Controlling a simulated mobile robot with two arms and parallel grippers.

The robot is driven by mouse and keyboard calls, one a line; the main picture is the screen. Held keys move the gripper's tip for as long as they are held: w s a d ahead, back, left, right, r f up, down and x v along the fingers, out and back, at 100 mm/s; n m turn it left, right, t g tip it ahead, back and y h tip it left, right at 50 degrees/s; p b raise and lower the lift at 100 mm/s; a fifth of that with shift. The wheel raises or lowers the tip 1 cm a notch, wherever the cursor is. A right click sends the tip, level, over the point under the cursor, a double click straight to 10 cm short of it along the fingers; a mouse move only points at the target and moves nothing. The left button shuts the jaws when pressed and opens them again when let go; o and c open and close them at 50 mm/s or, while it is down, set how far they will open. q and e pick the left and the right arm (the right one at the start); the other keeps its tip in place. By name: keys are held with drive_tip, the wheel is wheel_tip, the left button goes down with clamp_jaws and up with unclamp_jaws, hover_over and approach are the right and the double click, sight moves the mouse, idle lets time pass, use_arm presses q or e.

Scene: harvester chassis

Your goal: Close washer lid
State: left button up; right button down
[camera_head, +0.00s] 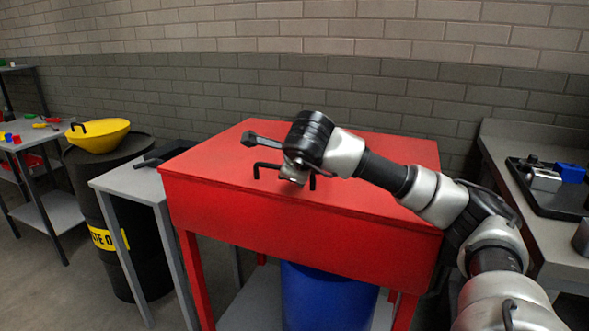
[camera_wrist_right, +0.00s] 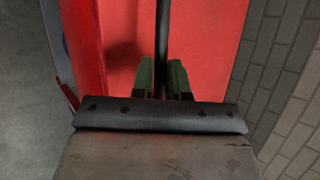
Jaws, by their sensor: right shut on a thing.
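The washer is a red box on legs, and its red lid (camera_head: 375,160) lies over the red body (camera_head: 300,228). I can make out no clear gap along the lid's front edge. A black bar handle (camera_head: 268,165) stands on the lid near the front, partly hidden by my right gripper (camera_head: 293,180). The right wrist view shows the right gripper (camera_wrist_right: 161,82) with its greenish fingers shut on the handle's black bar (camera_wrist_right: 163,35). The red lid (camera_wrist_right: 210,55) fills the background there. My left gripper is in neither view.
A blue drum (camera_head: 325,300) stands under the washer. At left are a grey table (camera_head: 130,180), a black barrel (camera_head: 112,240) with a yellow funnel (camera_head: 100,137), and a shelf (camera_head: 50,215). A grey bench (camera_head: 545,235) with a dark tray stands at right. A brick wall is behind.

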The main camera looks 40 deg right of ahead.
drive_tip(key=f, duration=0.1)
drive_tip(key=a+f, duration=0.1)
drive_tip(key=shift+s+f+g, duration=0.2)
drive_tip(key=shift+f+g, duration=0.1)
drive_tip(key=shift+f, duration=0.05)
drive_tip(key=c, duration=1.1)
unclamp_jaws()
drive_tip(key=shift+s+a+r, duration=0.1)
drive_tip(key=shift+s+r, duration=0.15)
drive_tip(key=shift+r, duration=0.15)
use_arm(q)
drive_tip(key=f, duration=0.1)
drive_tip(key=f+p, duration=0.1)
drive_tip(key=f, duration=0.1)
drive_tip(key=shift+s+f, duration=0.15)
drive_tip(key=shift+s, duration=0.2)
use_arm(e)
drive_tip(key=v, duration=1)
drive_tip(key=shift+s+r, duration=0.15)
drive_tip(key=shift+r, duration=0.3)
drive_tip(key=shift+d, duration=0.25)
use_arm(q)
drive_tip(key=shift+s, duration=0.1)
